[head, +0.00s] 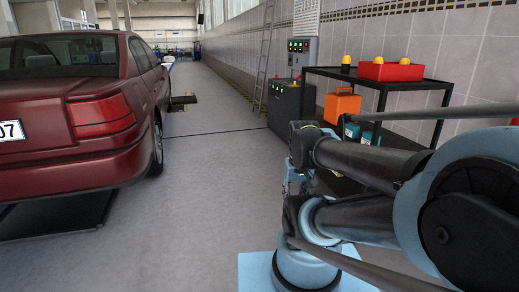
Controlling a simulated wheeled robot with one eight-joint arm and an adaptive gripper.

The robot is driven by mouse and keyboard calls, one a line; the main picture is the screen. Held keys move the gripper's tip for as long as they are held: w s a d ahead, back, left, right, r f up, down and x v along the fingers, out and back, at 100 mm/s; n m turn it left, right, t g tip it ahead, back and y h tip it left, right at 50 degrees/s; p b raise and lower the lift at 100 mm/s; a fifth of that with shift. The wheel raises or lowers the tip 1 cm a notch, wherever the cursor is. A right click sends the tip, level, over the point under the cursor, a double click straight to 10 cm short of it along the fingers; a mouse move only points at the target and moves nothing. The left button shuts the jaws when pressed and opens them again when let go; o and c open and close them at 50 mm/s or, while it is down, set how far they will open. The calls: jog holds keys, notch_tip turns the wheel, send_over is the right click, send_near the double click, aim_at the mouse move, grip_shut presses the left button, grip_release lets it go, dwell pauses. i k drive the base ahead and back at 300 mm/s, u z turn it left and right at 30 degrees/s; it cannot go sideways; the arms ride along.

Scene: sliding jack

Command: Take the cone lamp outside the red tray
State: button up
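One yellow cone lamp (346,62) with a dark base stands on the black table (424,84), left of the red tray and apart from it. The red tray (391,72) sits on the same tabletop. Two more yellow lamps (378,60) (404,61) show at the tray, their lower parts hidden by its front wall. My arm fills the right foreground, folded. Its wrist end is near the picture's middle, well in front of the table and lower in the picture. The small parts below the wrist are too unclear to show my gripper's fingers.
An orange case (342,104) and teal items (352,131) are on the table's lower level, partly behind my arm. A dark control cabinet (291,103) stands left of the table. A ladder leans on the wall. A red car (75,110) is at left. The floor between is clear.

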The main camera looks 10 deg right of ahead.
aim_at(346, 60)
jog(key=z, duration=0.15)
jog(key=i, duration=2.9)
jog(key=z, duration=0.2)
